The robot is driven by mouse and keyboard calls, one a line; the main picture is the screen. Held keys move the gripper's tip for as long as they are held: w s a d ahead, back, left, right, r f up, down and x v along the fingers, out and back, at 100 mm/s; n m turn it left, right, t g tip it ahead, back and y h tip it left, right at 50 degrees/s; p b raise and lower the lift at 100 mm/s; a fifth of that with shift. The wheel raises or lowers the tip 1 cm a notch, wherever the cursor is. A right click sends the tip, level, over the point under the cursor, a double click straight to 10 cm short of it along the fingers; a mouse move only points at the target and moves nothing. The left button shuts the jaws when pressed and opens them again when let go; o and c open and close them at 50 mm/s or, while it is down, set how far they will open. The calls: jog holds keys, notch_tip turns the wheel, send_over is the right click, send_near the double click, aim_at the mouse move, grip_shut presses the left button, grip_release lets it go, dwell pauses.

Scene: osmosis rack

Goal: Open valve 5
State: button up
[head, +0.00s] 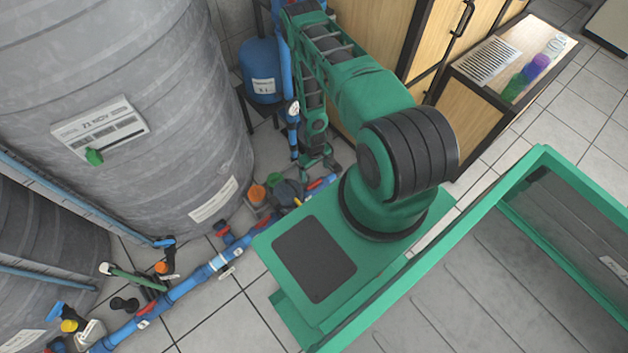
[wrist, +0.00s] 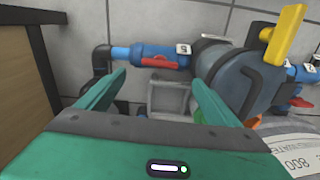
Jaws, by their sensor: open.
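In the wrist view a red valve handle (wrist: 158,61) sits on a blue pipe (wrist: 140,50) near the wall. A small white tag (wrist: 183,48) at the pipe's right end seems to read 5. The handle lies roughly along the pipe. My gripper (wrist: 159,80) is open, with its two green fingers spread and nothing between them. The handle shows beyond the fingertips, between them in the picture, apparently untouched. In the head view my gripper (head: 318,162) is low beside the grey tank, partly hidden by my arm, and I cannot pick out valve 5 there.
A grey pump-like body with a yellow handle (wrist: 285,35) stands right of the valve. A wooden cabinet side (wrist: 25,60) is at the left. In the head view, a large grey tank (head: 140,70), a blue vessel (head: 262,68) and floor-level blue piping (head: 185,287) surround the arm.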

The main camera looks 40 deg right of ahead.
aim_at(314, 183)
jog(key=shift+f, duration=5.4)
jog(key=c, duration=1)
